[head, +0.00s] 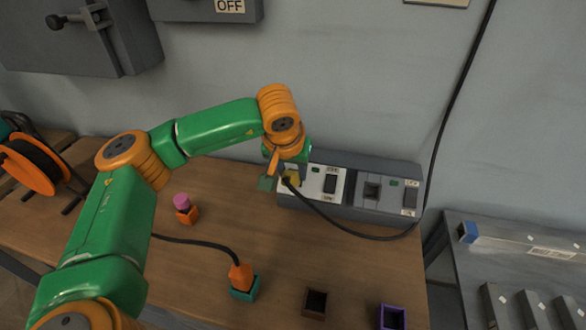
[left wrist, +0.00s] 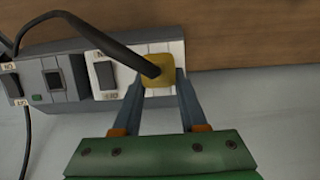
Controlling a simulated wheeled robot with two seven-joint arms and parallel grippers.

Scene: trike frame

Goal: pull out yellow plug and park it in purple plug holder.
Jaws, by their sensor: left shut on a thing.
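The yellow plug (head: 291,178) is at the left end of the grey socket strip (head: 390,215) by the wall, with a black cable leaving it. My left gripper (head: 285,176) is shut on the yellow plug; in the left wrist view its two fingers (left wrist: 160,88) sit on either side of the plug (left wrist: 155,70). The plug appears against the strip's white panel; I cannot tell how deep it sits. The purple plug holder (head: 392,317) is an open, empty box at the table's front right. My right gripper is not in view.
A brown holder (head: 315,302) stands left of the purple one. An orange plug (head: 241,276) sits in a teal holder (head: 244,291). A pink-topped orange piece (head: 185,209) stands further left. The plug's black cable (head: 345,229) loops along the strip and up the wall.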

